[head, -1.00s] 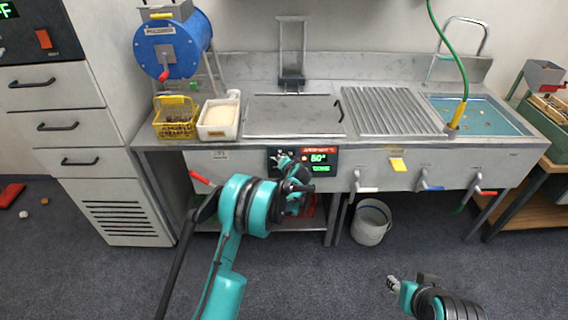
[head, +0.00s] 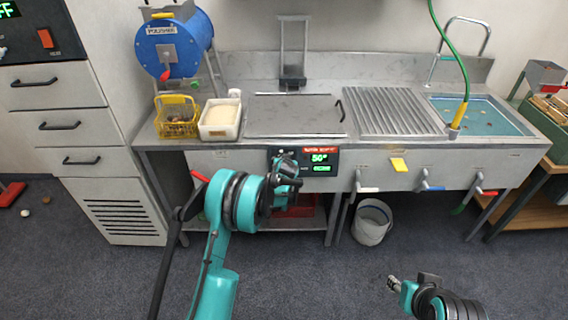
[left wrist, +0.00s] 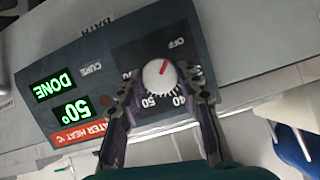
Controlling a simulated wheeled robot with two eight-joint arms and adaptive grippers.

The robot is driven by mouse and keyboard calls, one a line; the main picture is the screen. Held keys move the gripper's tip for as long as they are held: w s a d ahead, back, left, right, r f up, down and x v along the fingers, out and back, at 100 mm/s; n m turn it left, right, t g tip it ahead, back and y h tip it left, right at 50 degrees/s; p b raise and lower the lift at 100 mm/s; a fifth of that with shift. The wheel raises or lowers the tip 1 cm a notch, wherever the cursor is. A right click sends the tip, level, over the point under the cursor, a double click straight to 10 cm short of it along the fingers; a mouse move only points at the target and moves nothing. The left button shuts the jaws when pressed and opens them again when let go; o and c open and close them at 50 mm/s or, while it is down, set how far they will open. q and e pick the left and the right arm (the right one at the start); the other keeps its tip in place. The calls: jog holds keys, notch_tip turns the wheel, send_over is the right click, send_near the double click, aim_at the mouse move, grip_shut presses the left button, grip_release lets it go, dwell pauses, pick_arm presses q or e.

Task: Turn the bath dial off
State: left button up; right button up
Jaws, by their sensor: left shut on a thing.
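The bath dial (left wrist: 158,73) is a small round white knob with a red mark, on the dark panel (left wrist: 95,75) that shows upside down in the left wrist view. The red mark slants to the upper right, toward the OFF print; 40 and 50 are printed on the gripper's side. My left gripper (left wrist: 162,82) is shut on the dial, a finger on each side. In the head view the left gripper (head: 287,165) is at the panel's left part and hides the dial. My right gripper (head: 393,284) is low at the right, away from the counter; its jaws are too small to judge.
The panel's green display (head: 320,158) reads 50° and, in the wrist view, DONE. A steel lid (head: 290,115) lies above the panel. A yellow basket (head: 177,120) and white tub (head: 220,118) stand left. Lever handles (head: 430,187) stick out at the right; a bucket (head: 372,222) stands below.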

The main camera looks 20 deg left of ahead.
dwell(0.3)
pick_arm(q)
jog(key=o, duration=1.2)
jog(key=shift+c, duration=0.2)
jog(key=shift+s, duration=0.1)
jog(key=v, duration=1.2)
